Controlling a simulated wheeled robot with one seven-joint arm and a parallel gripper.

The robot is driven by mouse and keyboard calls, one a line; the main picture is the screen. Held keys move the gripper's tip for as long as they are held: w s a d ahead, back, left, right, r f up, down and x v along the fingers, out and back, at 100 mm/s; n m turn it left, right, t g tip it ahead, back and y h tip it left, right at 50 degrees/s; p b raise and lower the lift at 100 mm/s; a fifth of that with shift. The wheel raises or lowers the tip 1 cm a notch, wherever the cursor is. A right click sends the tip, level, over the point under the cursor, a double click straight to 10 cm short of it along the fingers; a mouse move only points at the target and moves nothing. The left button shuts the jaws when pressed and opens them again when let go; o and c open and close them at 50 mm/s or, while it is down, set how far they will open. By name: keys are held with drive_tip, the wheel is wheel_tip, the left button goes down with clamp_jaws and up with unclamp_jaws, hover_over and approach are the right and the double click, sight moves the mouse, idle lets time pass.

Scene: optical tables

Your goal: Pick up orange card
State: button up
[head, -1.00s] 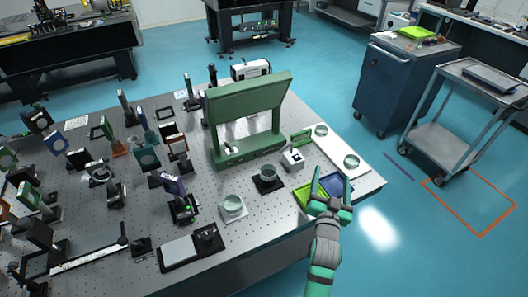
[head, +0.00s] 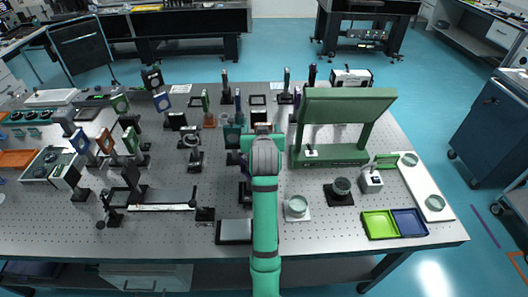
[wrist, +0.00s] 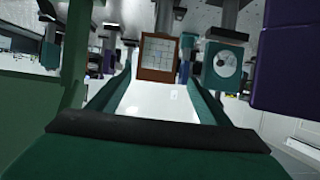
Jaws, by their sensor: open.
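A card with an orange-brown frame and a pale gridded face (wrist: 158,55) shows in the wrist view, which looks upside down. It appears between and beyond my gripper's two green fingers. My gripper (head: 263,129) is open and empty, reaching forward over the table. It also shows in the wrist view (wrist: 158,85). I cannot tell the exact gap to the card.
A large green frame (head: 347,101) stands right of my gripper. A teal round mount (wrist: 221,67) and a purple part (wrist: 286,55) are close by. Several posts crowd the optical table (head: 345,222). A green tray (head: 380,225) and a blue tray (head: 410,223) lie at front right.

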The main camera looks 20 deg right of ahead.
sight(263, 124)
drive_tip(key=shift+d+x, duration=0.2)
drive_tip(key=shift+x, duration=1.6)
drive_tip(key=shift+d+x, duration=0.2)
drive_tip(key=shift+x, duration=1.55)
drive_tip(key=shift+s, duration=0.15)
clamp_jaws()
